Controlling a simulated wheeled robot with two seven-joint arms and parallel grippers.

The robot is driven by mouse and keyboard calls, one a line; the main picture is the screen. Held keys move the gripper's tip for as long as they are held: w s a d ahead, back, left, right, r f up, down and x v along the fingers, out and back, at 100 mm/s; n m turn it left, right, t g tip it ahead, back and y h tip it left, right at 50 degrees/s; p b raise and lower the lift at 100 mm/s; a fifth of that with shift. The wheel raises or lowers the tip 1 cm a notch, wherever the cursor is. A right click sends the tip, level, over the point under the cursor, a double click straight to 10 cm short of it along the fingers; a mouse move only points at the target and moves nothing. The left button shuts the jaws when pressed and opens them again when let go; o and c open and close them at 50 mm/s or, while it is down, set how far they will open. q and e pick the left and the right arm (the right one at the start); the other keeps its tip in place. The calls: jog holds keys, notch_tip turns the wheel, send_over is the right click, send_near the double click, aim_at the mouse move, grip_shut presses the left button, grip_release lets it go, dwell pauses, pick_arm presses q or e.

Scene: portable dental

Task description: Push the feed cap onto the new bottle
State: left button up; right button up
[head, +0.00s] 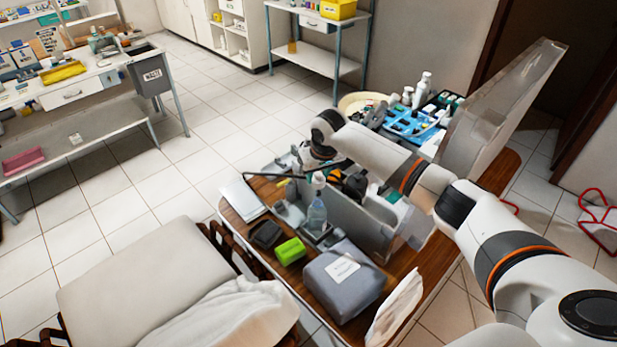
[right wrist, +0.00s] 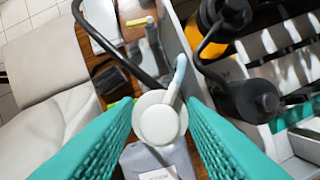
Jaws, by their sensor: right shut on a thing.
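My right gripper (right wrist: 160,116) is shut on the feed cap (right wrist: 160,122), a round white piece that sits between its two teal fingers in the right wrist view. A pale blue tube (right wrist: 179,76) runs up from beside the cap. In the head view a clear bluish bottle (head: 317,214) stands upright on the cart, with a white piece (head: 319,179) at its top, below my right wrist. The cap hides what is under it in the wrist view, so I cannot tell how far it sits on the bottle. My left gripper is not in view.
A grey box (head: 342,283) with a label and a green block (head: 290,251) lie near the bottle on the wooden cart top (head: 240,205). A dark bent hose (right wrist: 115,48) and an orange-and-black item (right wrist: 213,35) are close to the fingers. A padded chair (head: 140,275) stands left.

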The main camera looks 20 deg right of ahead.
jog(key=shift+w+d+f, duration=0.1)
jog(key=shift+w+f, duration=0.2)
jog(key=shift+w, duration=0.2)
jog(key=shift+d+f, duration=0.1)
jog(key=shift+f, duration=0.1)
jog(key=shift+d+f+b, duration=0.2)
jog(key=shift+f+b, duration=0.2)
jog(key=shift+b, duration=0.05)
jog(key=shift+f+b, duration=0.3)
jog(key=shift+b, duration=0.05)
notch_tip(320, 180, down, 2)
jog(key=shift+a+b, duration=0.1)
jog(key=shift+b, duration=1.15)
jog(key=shift+r, duration=0.1)
jog(key=shift+f+p, duration=0.35)
jog(key=shift+s+f+p, duration=0.1)
jog(key=shift+p, duration=0.3)
